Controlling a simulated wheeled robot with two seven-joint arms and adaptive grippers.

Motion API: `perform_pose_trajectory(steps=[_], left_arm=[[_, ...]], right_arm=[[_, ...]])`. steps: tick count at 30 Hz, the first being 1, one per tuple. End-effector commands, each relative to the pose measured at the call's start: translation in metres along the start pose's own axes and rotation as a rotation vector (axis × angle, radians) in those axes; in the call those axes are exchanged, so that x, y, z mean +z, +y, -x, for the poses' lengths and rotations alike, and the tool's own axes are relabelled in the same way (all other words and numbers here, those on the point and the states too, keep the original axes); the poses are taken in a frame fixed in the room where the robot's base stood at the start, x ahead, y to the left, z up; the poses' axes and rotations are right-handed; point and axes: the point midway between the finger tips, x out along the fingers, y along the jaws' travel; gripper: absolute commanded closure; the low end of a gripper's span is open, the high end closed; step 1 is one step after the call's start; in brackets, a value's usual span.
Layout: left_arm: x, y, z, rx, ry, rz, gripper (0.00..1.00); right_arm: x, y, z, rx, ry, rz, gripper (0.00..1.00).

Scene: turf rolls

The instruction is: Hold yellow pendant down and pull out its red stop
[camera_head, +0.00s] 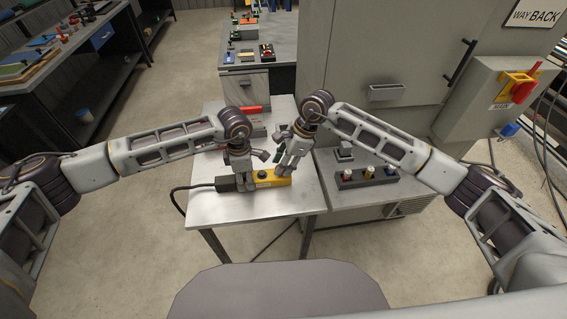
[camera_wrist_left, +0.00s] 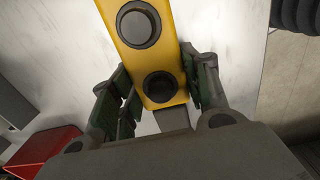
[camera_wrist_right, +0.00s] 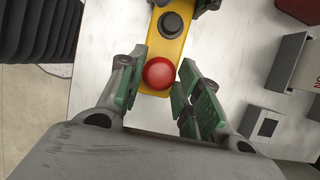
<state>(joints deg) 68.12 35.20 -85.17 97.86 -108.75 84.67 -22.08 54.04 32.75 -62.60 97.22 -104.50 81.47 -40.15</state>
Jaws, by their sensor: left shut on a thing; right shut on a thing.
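The yellow pendant (camera_head: 273,181) lies flat on the pale metal table (camera_head: 225,212), with round black buttons along its top. My left gripper (camera_head: 245,184) is shut across the pendant's cable end, one finger on each side in the left wrist view (camera_wrist_left: 157,92). My right gripper (camera_head: 281,170) is at the other end. In the right wrist view, the round red stop (camera_wrist_right: 158,73) sits between its fingers, and they are closed on it. The red stop is hidden behind my right gripper in the head view.
A black cable (camera_head: 182,188) runs off the table's left side. A grey cabinet (camera_head: 385,55) stands behind on the right. A block with several knobs (camera_head: 366,178) lies right of the pendant. A red object (camera_wrist_left: 45,150) is on the table behind. The table's front is clear.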

Motion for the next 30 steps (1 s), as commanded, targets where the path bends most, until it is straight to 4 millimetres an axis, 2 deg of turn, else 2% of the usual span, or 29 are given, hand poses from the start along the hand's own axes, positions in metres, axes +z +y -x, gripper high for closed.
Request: perform_pose_trajectory(steps=[7, 16, 17, 21, 30], left_arm=[[0.0, 0.0, 0.0, 0.001, 0.0, 0.0, 0.92], [-0.001, 0.0, -0.001, 0.0, 0.002, 0.001, 0.92], [-0.001, 0.0, -0.001, 0.0, 0.002, 0.001, 0.92], [-0.001, 0.0, -0.001, -0.001, 0.002, 0.001, 0.91], [-0.001, 0.0, -0.001, -0.001, 0.002, 0.0, 0.92]], right_arm=[[0.007, -0.001, 0.016, -0.002, -0.002, 0.001, 1.0], [0.009, 0.0, 0.018, -0.002, -0.004, 0.002, 1.0], [0.009, 0.0, 0.018, -0.002, -0.004, 0.002, 0.64], [0.009, 0.0, 0.018, -0.002, -0.003, 0.002, 0.46], [0.007, 0.0, 0.017, -0.001, -0.001, 0.001, 0.44]])
